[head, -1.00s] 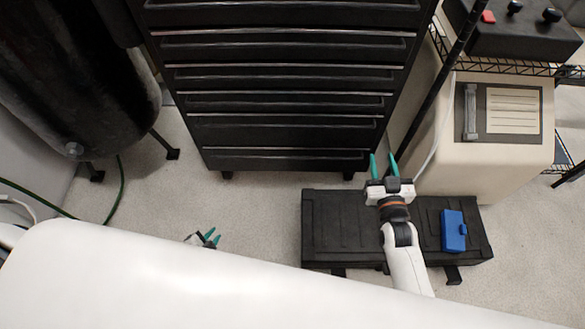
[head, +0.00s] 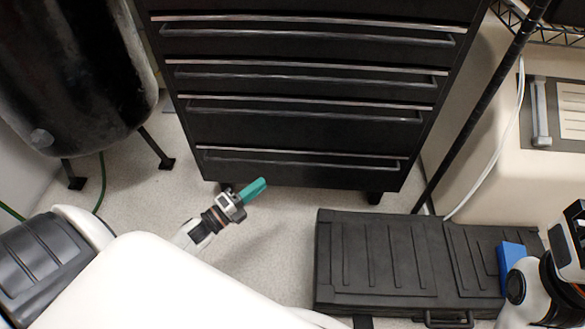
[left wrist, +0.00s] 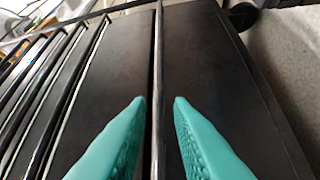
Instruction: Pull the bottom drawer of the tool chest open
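The black tool chest (head: 310,135) stands upright in the head view. Its bottom drawer (head: 290,174) looks shut, with a long metal bar handle (head: 320,160) along its top. My left gripper (head: 255,188) is in front of the bottom drawer's left part, with its teal fingers just below the handle in the picture. In the left wrist view, the left gripper (left wrist: 159,105) is open, and the handle bar (left wrist: 157,60) runs between the two fingertips. I cannot tell whether they touch it. My right gripper's body shows at the right edge of the head view; its fingers are out of frame.
A black case (head: 375,262) lies on the floor at the right, with a blue box (head: 513,255) on it. A black tank (head: 75,75) on legs stands at the left. A beige cabinet (head: 470,150) is right of the chest. Floor before the drawer is mostly clear.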

